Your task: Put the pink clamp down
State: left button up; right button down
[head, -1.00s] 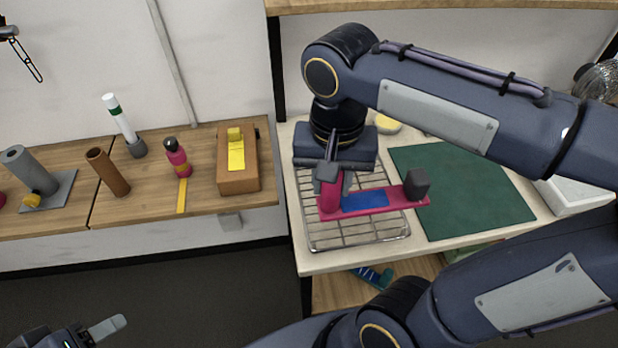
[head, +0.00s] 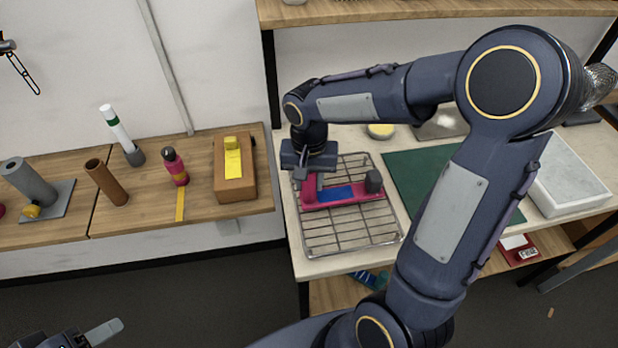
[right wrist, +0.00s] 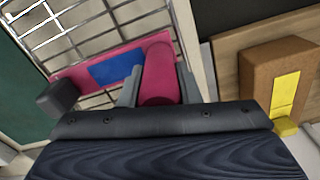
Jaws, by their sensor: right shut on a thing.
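The pink clamp (head: 362,193) is a long pink bar with a blue patch and a dark grey block at its right end. My right gripper (head: 308,176) is shut on its left end, over the wire rack (head: 345,241). In the right wrist view the pink upright end of the clamp (right wrist: 159,75) sits between the two fingers. I cannot tell whether the clamp touches the rack. My left gripper (head: 88,338) shows only in part at the bottom left, with one pale finger in sight.
A green mat (head: 415,170) lies right of the rack, partly behind my right arm. A white slab (head: 568,180) is farther right. On the left shelf stand a brown box with yellow tape (head: 235,183), a pink bottle (head: 175,167) and a brown tube (head: 105,182).

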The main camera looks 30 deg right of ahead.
jog(key=shift+f, duration=0.2)
jog(key=c, duration=1.1)
grip_release()
jog(key=shift+o, duration=0.2)
